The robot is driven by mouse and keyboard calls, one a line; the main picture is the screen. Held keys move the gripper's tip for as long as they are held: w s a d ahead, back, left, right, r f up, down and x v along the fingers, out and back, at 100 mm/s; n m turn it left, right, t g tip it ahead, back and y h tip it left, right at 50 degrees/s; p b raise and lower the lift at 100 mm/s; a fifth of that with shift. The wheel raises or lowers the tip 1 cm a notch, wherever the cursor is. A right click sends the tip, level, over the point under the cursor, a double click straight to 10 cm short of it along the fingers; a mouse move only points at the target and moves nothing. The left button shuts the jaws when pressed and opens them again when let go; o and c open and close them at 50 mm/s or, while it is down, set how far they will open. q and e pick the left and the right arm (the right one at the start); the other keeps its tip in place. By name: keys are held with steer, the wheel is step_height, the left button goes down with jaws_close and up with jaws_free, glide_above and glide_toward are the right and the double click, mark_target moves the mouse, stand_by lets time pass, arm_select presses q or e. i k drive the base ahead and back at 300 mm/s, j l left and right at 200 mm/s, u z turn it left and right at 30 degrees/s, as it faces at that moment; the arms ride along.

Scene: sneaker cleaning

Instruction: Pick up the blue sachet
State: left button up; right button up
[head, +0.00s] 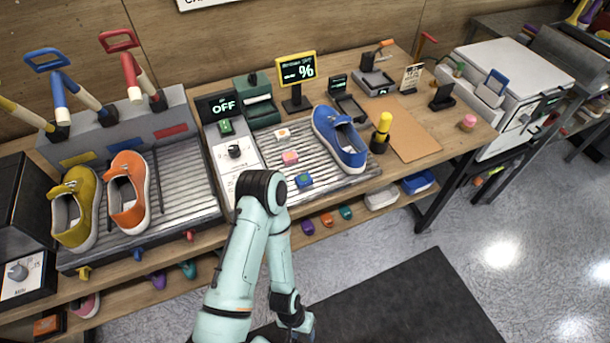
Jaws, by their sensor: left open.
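The blue sachet (304,181) lies on the ribbed grey tray (330,183) on the counter, near the tray's front edge. A pink-and-orange sachet (290,158) and a pale sachet with an orange mark (282,134) lie behind it in a rough row. My left gripper (298,328) is low at the bottom edge of the head view, in front of the counter and well below the blue sachet. It is open, small and partly cut off, with no object visible in it. My right gripper is not in view.
A blue sneaker (340,138) stands on the tray to the right of the sachets. A white dial unit (236,160) is on the left. A yellow-handled brush (381,130) stands farther right. A lower shelf (325,235) with small coloured items runs under the counter.

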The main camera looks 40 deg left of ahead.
mark_target(303, 180)
steer(key=i+l+u, duration=0.1)
steer(key=u, duration=0.35)
steer(key=l+u, duration=0.1)
steer(key=u, duration=0.35)
steer(key=i+l+u, duration=0.1)
steer(key=u, duration=0.3)
steer(key=l, duration=0.1)
